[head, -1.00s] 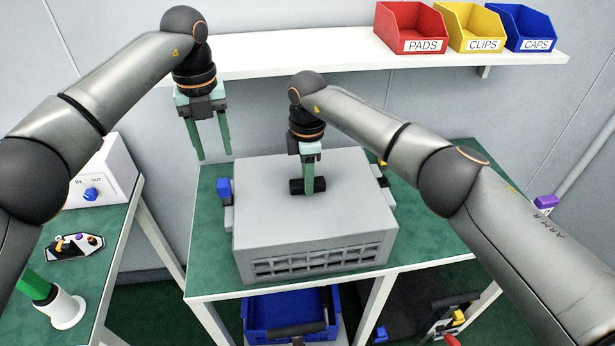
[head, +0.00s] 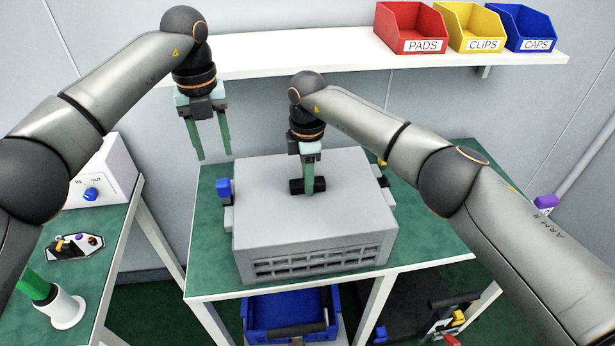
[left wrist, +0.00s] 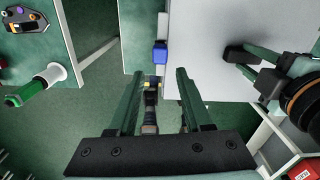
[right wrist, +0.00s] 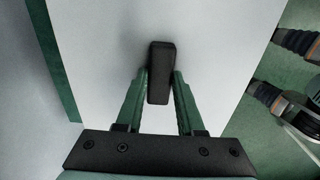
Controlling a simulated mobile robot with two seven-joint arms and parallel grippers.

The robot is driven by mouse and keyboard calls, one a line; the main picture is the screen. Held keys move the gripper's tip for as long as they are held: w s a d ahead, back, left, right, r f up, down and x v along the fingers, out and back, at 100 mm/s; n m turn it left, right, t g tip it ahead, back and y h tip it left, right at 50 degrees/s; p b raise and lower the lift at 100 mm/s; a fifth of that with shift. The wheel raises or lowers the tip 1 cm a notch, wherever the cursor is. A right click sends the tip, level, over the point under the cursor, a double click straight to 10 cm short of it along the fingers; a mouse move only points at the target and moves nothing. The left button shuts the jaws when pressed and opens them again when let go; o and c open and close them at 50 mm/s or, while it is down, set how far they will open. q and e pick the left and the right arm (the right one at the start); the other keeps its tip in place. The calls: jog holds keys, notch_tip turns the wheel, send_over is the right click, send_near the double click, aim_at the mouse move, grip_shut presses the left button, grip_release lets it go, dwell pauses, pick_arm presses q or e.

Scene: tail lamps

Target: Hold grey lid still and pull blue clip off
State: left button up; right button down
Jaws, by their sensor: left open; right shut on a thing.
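The grey lid (head: 275,220) tops a vented grey box on the green table. Its black handle (right wrist: 160,62) stands on the lid's top face. My right gripper (head: 309,190) is shut on the handle; the right wrist view shows a finger on each side of it. The blue clip (head: 224,189) sits at the lid's left side. It also shows in the left wrist view (left wrist: 160,53), beside the lid's edge. My left gripper (head: 214,157) is open and empty, above and to the left of the clip, apart from it.
A shelf (head: 350,58) at the back holds red, yellow and blue bins. A blue crate (head: 290,312) stands under the table. A side table (head: 100,262) at left carries a control panel (head: 75,246) and a green-handled tool in a white holder (head: 66,310).

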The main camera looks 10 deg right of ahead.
aim_at(222, 185)
pick_arm(q)
jog(key=shift+c, duration=0.2)
jog(key=shift+r, duration=0.1)
jog(key=shift+c, duration=0.4)
jog(key=shift+m, duration=0.8)
jog(key=f, duration=0.7)
jog(key=s+f, duration=0.1)
jog(key=f, duration=0.3)
jog(key=shift+f, duration=0.2)
jog(key=shift+c, duration=0.3)
grip_shut()
